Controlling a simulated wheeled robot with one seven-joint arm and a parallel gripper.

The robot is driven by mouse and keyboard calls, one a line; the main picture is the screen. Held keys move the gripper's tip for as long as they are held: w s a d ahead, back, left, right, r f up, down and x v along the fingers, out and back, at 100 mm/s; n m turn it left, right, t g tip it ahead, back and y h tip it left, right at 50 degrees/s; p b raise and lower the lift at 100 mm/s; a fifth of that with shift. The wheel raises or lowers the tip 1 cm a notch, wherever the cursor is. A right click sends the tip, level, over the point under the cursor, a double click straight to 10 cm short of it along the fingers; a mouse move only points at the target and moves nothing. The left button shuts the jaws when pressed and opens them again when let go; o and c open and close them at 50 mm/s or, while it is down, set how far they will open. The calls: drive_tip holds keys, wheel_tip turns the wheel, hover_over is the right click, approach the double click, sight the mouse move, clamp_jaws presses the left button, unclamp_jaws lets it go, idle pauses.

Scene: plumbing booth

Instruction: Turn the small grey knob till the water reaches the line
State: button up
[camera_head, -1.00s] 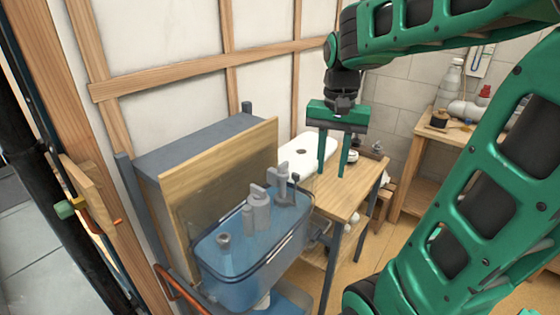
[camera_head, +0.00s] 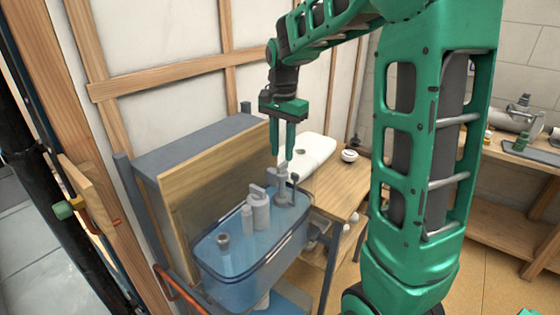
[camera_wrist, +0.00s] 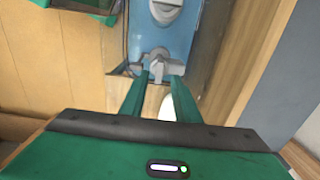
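A clear tank (camera_head: 262,268) with bluish water stands on the bench below the wooden board. Grey fittings rise in it: a larger one (camera_head: 260,212) in the middle, a short one (camera_head: 223,241) at front left, and a slim tap-like one (camera_head: 283,186) at the far right end. I cannot tell for sure which part is the small grey knob. No level line can be made out. My gripper (camera_head: 282,156) points down above the slim fitting, fingers parted and empty. In the wrist view, that grey fitting (camera_wrist: 157,65) shows just beyond the fingertips (camera_wrist: 158,78); contact is not visible.
The wooden board (camera_head: 220,170) stands upright behind the tank. A white basin-like piece (camera_head: 312,154) and a small white round item (camera_head: 349,155) lie on the wooden bench (camera_head: 340,190) to the right. A second workbench (camera_head: 510,160) stands at far right.

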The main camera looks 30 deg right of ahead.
sight(282, 164)
drive_tip(key=shift+f, duration=2)
clamp_jaws()
drive_tip(key=shift+n, duration=2.1)
unclamp_jaws()
